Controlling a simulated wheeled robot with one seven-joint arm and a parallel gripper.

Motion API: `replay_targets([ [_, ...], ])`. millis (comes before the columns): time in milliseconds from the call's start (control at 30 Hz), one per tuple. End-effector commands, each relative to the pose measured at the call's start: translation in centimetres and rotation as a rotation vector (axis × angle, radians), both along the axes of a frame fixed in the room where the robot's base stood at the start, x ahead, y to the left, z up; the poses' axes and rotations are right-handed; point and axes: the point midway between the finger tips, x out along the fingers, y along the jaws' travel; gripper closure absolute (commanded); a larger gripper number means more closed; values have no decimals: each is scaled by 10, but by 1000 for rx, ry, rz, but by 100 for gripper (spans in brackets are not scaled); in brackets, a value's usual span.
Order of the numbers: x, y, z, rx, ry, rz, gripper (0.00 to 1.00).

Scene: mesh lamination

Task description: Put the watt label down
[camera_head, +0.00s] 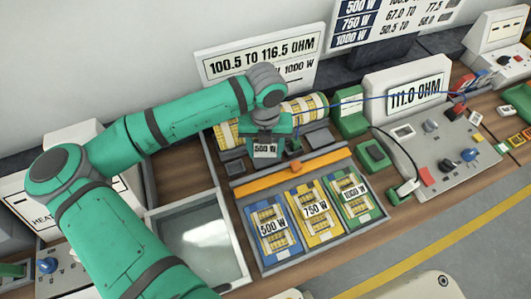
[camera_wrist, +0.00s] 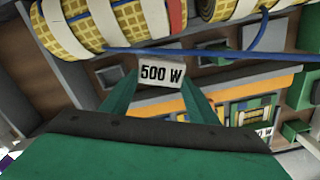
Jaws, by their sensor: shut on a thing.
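My gripper (camera_head: 268,140) is shut on the watt label (camera_head: 265,151), a small white plate reading "500 W". The label hangs above the work area, in front of the yellow mesh roll (camera_head: 306,107). In the wrist view the label (camera_wrist: 161,74) sits between the two green fingers of my gripper (camera_wrist: 162,92), its text upright and facing the camera. Below, a grey-framed tray holds a blue card marked 500 W (camera_head: 270,246), a yellow card marked 750 W (camera_head: 313,228) and a green card marked 1000 W (camera_head: 350,209).
An orange bar (camera_head: 310,165) lies behind the cards. A blue wire (camera_head: 345,98) runs from the roll toward the meter reading 111.0 OHM (camera_head: 413,95). A grey control panel (camera_head: 440,140) stands right. An empty pale-bottomed tray (camera_head: 200,245) is left of the cards.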

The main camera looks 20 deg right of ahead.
Motion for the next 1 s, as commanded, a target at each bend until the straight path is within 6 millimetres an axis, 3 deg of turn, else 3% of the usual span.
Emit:
replay_targets([
  [233, 1, -1, -31, 1, 2, 2, 71],
  [633, 1, 0, -36, 0, 1, 1, 71],
  [667, 1, 0, -36, 0, 1, 1, 44],
  [733, 1, 0, -36, 0, 1, 1, 27],
  [1000, 1, 0, -35, 0, 1, 1, 27],
])
